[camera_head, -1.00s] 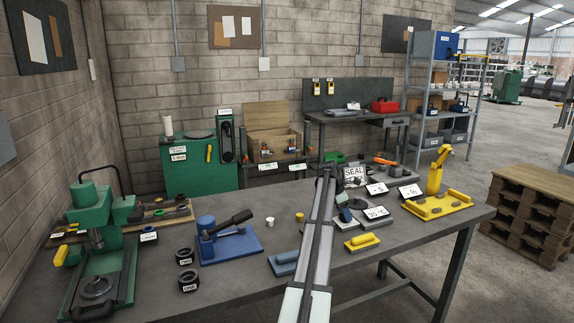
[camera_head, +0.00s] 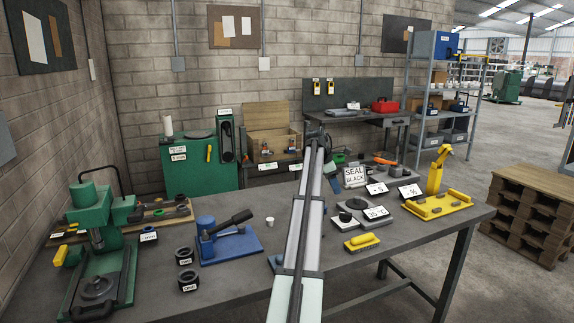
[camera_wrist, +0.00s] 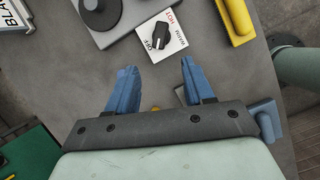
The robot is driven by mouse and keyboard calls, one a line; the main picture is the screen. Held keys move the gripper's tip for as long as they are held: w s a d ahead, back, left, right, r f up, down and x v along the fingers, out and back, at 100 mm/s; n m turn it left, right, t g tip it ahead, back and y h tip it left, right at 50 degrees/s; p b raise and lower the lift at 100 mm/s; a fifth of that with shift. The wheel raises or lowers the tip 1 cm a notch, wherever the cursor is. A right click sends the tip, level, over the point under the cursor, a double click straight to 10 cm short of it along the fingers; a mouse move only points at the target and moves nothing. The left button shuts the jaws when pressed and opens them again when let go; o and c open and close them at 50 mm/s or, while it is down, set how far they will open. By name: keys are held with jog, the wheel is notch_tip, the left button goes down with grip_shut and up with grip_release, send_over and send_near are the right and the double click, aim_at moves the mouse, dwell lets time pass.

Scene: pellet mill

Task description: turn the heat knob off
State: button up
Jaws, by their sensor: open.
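The heat knob (camera_wrist: 160,36) is black and sits on a white card (camera_wrist: 147,51) lettered OFF, HOT and WARM. A pale mark shows on the knob's lower side; I cannot tell its exact setting. The card is at the edge of a grey hot plate (camera_wrist: 131,17) with a dark round top. In the head view, the knob (camera_head: 345,217) is small on the bench. My gripper (camera_wrist: 156,78) is open and empty, its blue fingers apart. In the wrist view the knob lies beyond the fingertips, untouched.
A yellow-handled tool (camera_head: 362,242) lies just in front of the hot plate. A 35 °C card (camera_head: 376,212) is beside it. The SEAL BLACK sign (camera_head: 355,177) stands behind. A yellow fixture (camera_head: 437,203) is to the right, a blue press (camera_head: 228,243) to the left.

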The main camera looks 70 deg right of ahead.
jog(key=w+d+r+m+t+h, duration=0.1)
jog(key=w+d+m+t+h, duration=0.15)
jog(key=m, duration=0.85)
jog(key=w+d+r+m+t+h, duration=0.2)
jog(key=w+d+m+h, duration=0.15)
jog(key=m, duration=0.85)
jog(key=w+a+r+m+t+h, duration=0.2)
jog(key=w+a, duration=0.6)
jog(key=w, duration=0.4)
jog(key=shift+w+a+r+t, duration=0.2)
jog(key=shift+a+r+t, duration=0.15)
jog(key=shift+r+t, duration=0.35)
